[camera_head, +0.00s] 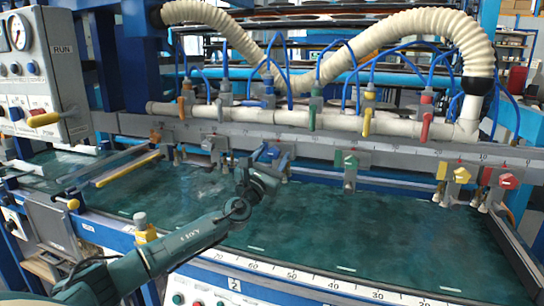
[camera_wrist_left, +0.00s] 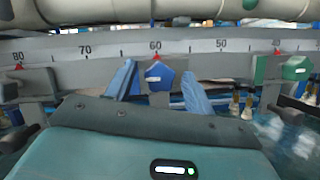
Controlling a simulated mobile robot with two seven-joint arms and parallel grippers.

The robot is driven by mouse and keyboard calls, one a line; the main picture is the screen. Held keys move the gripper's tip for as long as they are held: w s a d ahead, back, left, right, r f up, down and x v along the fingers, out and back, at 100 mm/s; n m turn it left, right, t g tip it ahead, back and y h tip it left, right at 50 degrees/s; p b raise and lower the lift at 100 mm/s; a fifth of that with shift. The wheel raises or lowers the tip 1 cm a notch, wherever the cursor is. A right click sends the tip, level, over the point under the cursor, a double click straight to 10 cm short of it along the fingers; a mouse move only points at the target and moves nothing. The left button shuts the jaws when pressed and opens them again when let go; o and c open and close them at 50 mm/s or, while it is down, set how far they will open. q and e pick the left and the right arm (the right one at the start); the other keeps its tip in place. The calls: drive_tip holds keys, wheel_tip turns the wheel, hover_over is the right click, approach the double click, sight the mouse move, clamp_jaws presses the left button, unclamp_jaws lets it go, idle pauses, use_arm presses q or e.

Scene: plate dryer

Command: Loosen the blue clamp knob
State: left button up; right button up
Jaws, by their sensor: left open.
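The blue clamp knob (camera_wrist_left: 159,76) is a small five-sided knob on a grey clamp below the 60 mark of the scale rail. My left gripper (camera_wrist_left: 158,70) is open, with one blue finger on each side of the knob. There are visible gaps between the fingers and the knob in the left wrist view. In the head view, the left gripper (camera_head: 270,154) is at the rail, and the knob is hard to tell from the blue fingers. My right gripper is not in view.
A green knob (camera_head: 350,160) stands to the right on the same rail (camera_head: 310,143). Yellow (camera_head: 462,174) and red (camera_head: 508,181) knobs are farther right. Coloured valve handles hang from the cream pipe (camera_head: 270,116) above. The green bed (camera_head: 350,230) below is clear.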

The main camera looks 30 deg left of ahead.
use_arm(q)
drive_tip(key=shift+w, duration=0.1)
drive_tip(key=shift+c, duration=0.3)
drive_tip(key=c, duration=0.9)
